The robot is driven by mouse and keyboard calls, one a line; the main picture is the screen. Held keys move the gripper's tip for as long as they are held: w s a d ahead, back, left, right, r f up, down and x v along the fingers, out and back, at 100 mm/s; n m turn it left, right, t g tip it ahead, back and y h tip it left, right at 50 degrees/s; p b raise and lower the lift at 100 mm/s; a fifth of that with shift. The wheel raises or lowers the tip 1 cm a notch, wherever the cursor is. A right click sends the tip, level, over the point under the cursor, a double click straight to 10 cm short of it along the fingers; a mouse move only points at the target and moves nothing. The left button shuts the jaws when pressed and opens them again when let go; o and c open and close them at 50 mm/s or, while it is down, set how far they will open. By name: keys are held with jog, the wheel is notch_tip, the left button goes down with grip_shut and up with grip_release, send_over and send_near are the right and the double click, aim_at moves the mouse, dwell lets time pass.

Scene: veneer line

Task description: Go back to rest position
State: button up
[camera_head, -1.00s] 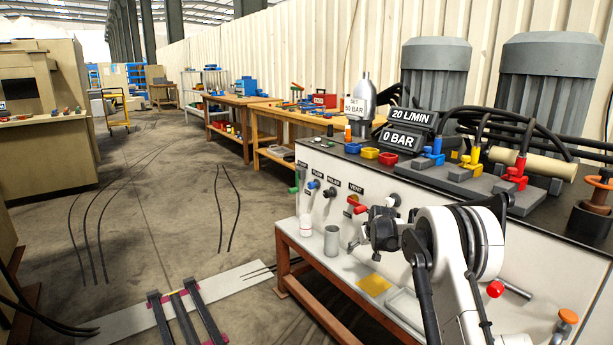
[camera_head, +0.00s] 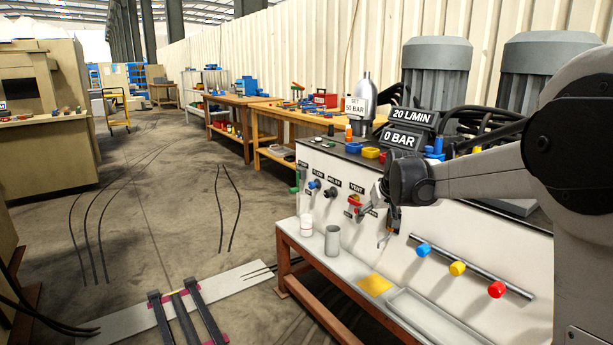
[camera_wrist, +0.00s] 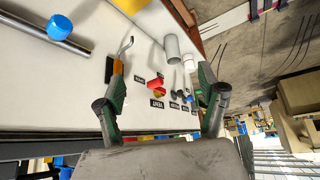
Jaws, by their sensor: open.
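I cannot tell the exact gap to the panel. My forearm comes in from the right and hides part of the bench top.
Blue, yellow and red knobs (camera_head: 457,268) sit along a metal rail on the panel. A grey cup (camera_head: 332,241), a white container (camera_head: 306,225) and a yellow pad (camera_head: 375,285) are on the lower shelf. An orange-handled tool (camera_wrist: 118,67) is beside one finger. The aisle floor is open.

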jog(key=s+r, duration=0.3)
jog(key=s, duration=0.4)
jog(key=s+r, duration=0.3)
jog(key=s, duration=0.4)
jog(key=s+f+m+h, duration=0.1)
jog(key=s+f, duration=0.2)
jog(key=s, duration=1.3)
jog(key=s+f+m, duration=0.1)
jog(key=s+f, duration=0.2)
jog(key=s, duration=1.2)
notch_tip(320, 180, up, 12)
jog(key=p, duration=1.2)
jog(key=shift+p, duration=0.35)
jog(key=shift+a+r, duration=0.1)
